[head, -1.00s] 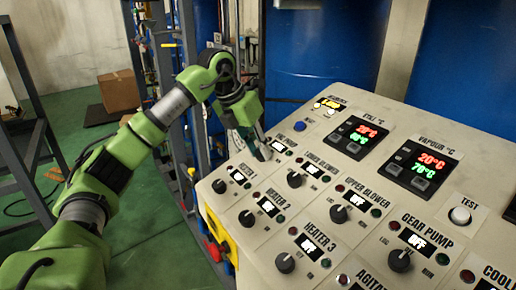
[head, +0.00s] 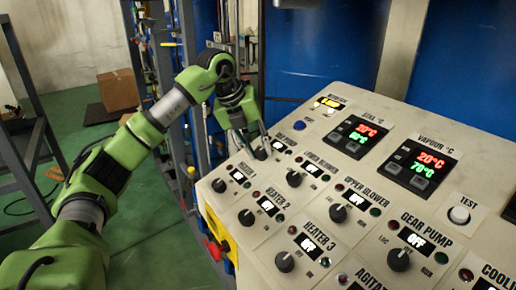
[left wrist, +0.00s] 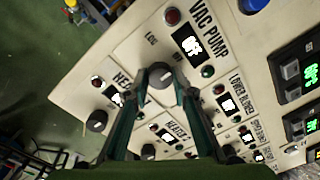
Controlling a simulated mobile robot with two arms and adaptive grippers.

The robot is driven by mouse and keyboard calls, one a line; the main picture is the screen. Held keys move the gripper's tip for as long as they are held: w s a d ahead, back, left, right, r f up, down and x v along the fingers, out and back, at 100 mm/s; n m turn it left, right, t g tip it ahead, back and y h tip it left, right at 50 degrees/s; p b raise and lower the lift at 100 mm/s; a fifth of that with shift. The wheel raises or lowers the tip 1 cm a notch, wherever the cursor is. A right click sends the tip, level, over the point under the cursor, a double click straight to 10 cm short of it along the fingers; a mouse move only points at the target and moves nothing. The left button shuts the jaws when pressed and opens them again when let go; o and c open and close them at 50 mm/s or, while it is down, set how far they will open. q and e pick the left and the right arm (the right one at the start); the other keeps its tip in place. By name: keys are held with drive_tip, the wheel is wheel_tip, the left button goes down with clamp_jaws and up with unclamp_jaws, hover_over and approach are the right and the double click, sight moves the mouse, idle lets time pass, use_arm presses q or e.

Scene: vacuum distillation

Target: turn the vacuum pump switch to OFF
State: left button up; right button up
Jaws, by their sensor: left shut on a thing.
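The vacuum pump switch is a dark round knob (left wrist: 160,76) beside the VAC PUMP label (left wrist: 208,30) in the left wrist view. In the head view this knob (head: 261,154) sits near the panel's upper left edge, partly hidden by the fingers. My left gripper (head: 256,147) reaches down to it from the upper left. In the left wrist view its two fingertips (left wrist: 161,72) are closed on either side of the knob. The small pump display (left wrist: 188,45) is lit white and appears to read OFF, though the letters are blurred. My right gripper is not in view.
The sloped control panel (head: 235,219) carries several similar knobs close by, including Heater 1 (head: 219,186) and the lower blower knob (head: 294,179). A blue button (head: 299,126) is just beyond the pump knob. Blue drums (head: 325,55) stand behind the panel.

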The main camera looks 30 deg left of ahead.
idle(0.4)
use_arm(q)
drive_tip(key=o, duration=1.1)
drive_tip(key=v, duration=1.2)
drive_tip(key=shift+w+a, duration=0.1)
drive_tip(key=shift+f, duration=0.1)
